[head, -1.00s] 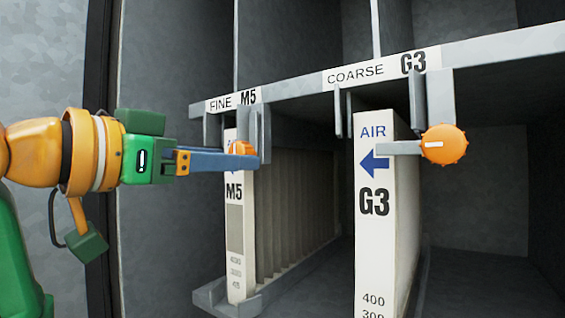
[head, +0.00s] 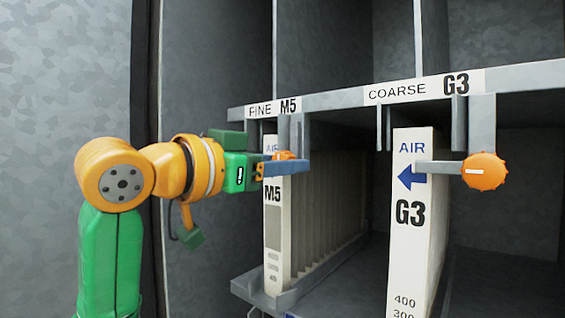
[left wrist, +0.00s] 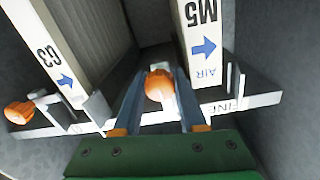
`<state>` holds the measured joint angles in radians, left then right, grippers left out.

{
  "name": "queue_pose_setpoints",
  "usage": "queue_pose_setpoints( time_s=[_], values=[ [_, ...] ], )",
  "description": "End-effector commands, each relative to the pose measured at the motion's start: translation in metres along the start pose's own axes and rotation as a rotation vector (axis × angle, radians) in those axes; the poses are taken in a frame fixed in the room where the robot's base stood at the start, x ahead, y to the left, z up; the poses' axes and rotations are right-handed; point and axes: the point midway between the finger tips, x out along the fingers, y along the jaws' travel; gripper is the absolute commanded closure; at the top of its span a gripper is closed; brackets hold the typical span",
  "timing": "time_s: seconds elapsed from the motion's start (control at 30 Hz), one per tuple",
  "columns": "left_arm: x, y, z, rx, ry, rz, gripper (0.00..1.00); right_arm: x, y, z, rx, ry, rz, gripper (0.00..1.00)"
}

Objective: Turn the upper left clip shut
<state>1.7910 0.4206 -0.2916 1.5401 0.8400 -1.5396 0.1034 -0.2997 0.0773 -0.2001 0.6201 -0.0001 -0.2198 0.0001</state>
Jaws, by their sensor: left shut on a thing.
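The upper left clip's orange knob (head: 284,155) sits under the FINE M5 label on the rail (head: 345,97). My left gripper (head: 288,166) is shut on this knob, one blue-grey finger crossing in front of it. In the left wrist view the knob (left wrist: 158,83) lies between the two fingers. The clip's tab is mostly hidden by the finger, so its angle is hard to tell. The M5 filter (head: 273,225) stands upright just below and behind the gripper. My right gripper is not in view.
To the right, the COARSE G3 clip's orange knob (head: 485,171) has its grey tab lying leftward across the front of the G3 filter (head: 408,255). A lower rail (head: 268,296) runs under the M5 filter. Grey cabinet walls flank the opening.

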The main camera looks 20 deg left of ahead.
Motion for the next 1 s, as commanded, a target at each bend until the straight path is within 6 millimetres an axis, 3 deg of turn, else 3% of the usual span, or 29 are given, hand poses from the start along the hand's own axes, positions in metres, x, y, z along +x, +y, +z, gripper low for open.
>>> queue_pose_setpoints(
  time_s=[0.37, 1.0],
  values=[
    [-0.001, 0.000, -0.001, -0.086, 0.009, -0.001, 1.00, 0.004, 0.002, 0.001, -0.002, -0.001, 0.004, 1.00],
    [-0.001, -0.001, -0.001, -0.657, 0.038, -0.002, 1.00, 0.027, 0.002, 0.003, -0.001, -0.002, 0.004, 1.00]
  ],
)
